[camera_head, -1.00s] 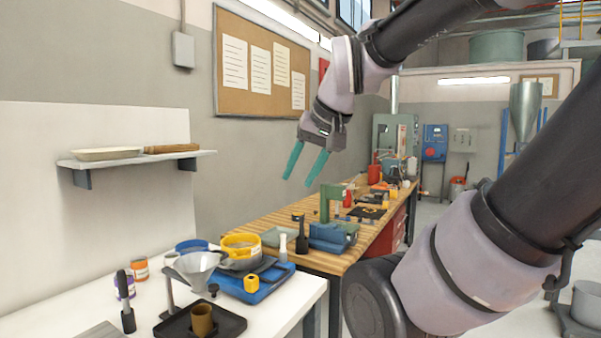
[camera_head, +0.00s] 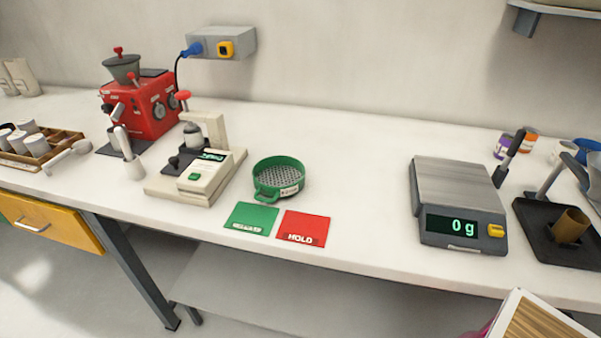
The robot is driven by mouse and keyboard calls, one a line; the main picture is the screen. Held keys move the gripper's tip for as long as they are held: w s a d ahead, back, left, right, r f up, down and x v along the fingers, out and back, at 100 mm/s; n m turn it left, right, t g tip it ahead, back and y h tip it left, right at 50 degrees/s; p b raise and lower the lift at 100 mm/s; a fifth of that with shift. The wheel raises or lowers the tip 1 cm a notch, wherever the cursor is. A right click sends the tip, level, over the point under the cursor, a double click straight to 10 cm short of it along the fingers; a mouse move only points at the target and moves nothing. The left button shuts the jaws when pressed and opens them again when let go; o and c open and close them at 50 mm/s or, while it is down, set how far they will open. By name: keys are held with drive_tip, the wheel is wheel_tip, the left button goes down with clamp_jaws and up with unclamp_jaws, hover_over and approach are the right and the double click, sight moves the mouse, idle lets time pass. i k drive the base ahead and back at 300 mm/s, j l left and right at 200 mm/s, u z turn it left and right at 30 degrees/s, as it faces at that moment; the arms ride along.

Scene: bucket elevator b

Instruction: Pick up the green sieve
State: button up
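The green sieve (camera_head: 278,179) sits on the white bench (camera_head: 340,165), near the middle of the view. It is round with a mesh bottom, and its handle and a pale label face the front edge. It stands apart from the things around it, just behind a green card (camera_head: 252,218) and a red card (camera_head: 303,228) marked HOLD. My gripper does not show in the view now.
Left of the sieve stands a beige device (camera_head: 198,172) with a display. A red machine (camera_head: 145,105) and a wooden rack (camera_head: 38,148) are farther left. A scale (camera_head: 456,205) reading 0 g stands right. Bench between sieve and scale is clear.

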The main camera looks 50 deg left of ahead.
sight(278, 175)
drive_tip(key=u, duration=2.3)
drive_tip(key=j, duration=0.2)
